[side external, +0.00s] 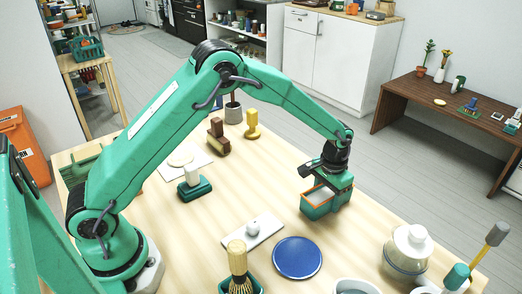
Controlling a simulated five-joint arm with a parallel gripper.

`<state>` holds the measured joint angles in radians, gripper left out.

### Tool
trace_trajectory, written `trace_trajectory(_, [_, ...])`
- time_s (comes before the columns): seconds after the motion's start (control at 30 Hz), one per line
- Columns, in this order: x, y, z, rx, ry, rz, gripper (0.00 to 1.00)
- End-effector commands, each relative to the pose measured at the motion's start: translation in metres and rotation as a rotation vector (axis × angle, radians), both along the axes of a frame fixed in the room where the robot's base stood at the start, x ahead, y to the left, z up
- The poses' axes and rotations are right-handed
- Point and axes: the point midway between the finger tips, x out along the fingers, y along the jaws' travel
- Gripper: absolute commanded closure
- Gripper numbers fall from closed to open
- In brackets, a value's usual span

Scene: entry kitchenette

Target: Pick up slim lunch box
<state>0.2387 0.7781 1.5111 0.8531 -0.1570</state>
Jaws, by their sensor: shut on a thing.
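The slim lunch box (318,207) is a small green box with an orange rim and a pale top, in the right middle of the wooden table. My gripper (327,184) is shut on it from above, at its back and right part. The jaws hide some of the box's top. I cannot tell whether the box rests on the table or is slightly raised.
A blue round plate (297,258) and a white slab with a knob (252,230) lie in front. A white jar (407,249) stands front right. A brush (238,262) stands at the front edge. Stamp-like blocks (194,184) stand left. The table right of the box is clear.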

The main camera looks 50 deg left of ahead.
Motion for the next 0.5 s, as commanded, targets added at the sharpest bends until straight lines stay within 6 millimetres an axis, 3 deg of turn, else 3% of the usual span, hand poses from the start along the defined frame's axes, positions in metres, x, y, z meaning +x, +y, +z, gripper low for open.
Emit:
trace_trajectory(0.37, [0.002,-0.001,0.041,-0.002,-0.007,0.000,0.91])
trace_trajectory(0.5, [-0.015,-0.017,0.054,-0.001,-0.006,-0.004,0.91])
